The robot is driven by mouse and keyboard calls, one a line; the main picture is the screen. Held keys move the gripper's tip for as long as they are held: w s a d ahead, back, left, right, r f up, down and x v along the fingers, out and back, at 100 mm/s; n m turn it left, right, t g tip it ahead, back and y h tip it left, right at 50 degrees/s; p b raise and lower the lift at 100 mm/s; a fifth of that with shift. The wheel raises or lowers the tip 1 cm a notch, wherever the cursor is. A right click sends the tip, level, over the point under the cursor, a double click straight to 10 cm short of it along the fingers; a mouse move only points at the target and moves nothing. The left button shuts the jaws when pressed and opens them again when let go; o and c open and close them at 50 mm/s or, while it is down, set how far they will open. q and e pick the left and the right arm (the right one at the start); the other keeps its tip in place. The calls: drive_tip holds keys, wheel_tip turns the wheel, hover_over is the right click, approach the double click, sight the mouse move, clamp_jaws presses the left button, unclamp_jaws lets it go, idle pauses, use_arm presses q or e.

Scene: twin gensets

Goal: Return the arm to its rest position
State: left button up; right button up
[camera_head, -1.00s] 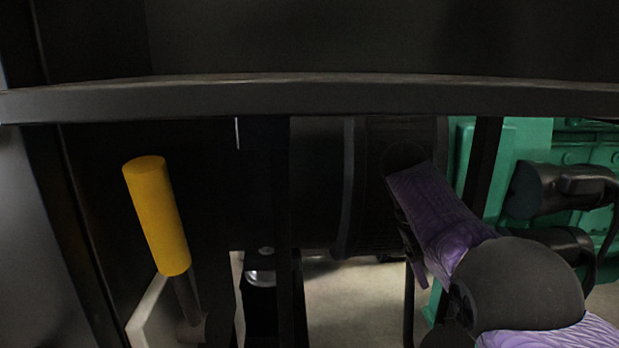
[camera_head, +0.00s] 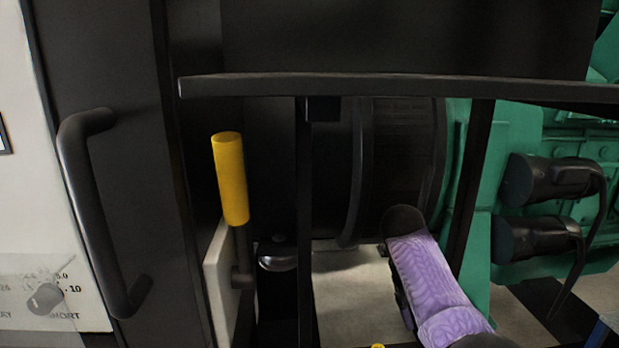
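One of my arms, with purple and dark grey links (camera_head: 432,280), reaches in from the bottom right of the head view. No gripper fingers show on it, so I cannot see whether it holds anything. No other arm is in view. A yellow-handled lever (camera_head: 230,180) stands nearly upright left of centre on a dark stem. The visible arm is well to the right of this lever and apart from it.
A dark horizontal bar (camera_head: 400,86) crosses above the arm. A black cabinet with a bar handle (camera_head: 95,215) stands at left. Green machinery (camera_head: 520,130) with black cylindrical parts (camera_head: 545,180) fills the right. Pale floor (camera_head: 350,290) shows below.

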drive_tip(key=s+f+t+y, duration=0.1)
drive_tip(key=s+f, duration=0.4)
drive_tip(key=f, duration=0.3)
drive_tip(key=s+f+t+y, duration=0.1)
drive_tip(key=s+f, duration=0.5)
drive_tip(key=f, duration=0.2)
drive_tip(key=s+a+r+t+y, duration=0.1)
drive_tip(key=s+a, duration=0.1)
drive_tip(key=s, duration=0.7)
drive_tip(key=s+a+r+t+y, duration=0.1)
drive_tip(key=s+a, duration=0.1)
drive_tip(key=s, duration=0.8)
wheel_tip(320, 180, down, 24)
drive_tip(key=s+g+b, duration=0.2)
drive_tip(key=s+b, duration=0.1)
drive_tip(key=b, duration=0.3)
use_arm(q)
wheel_tip(320, 180, down, 10)
drive_tip(key=s+a+b, duration=0.1)
drive_tip(key=s+b, duration=0.1)
drive_tip(key=b, duration=0.2)
drive_tip(key=shift+g, duration=0.3)
use_arm(e)
drive_tip(key=s+d+f+n+g, duration=0.1)
drive_tip(key=s+d+f, duration=0.3)
drive_tip(key=s+f, duration=0.9)
wheel_tip(320, 180, down, 2)
drive_tip(key=shift+s+f, duration=0.1)
drive_tip(key=shift+s, duration=0.25)
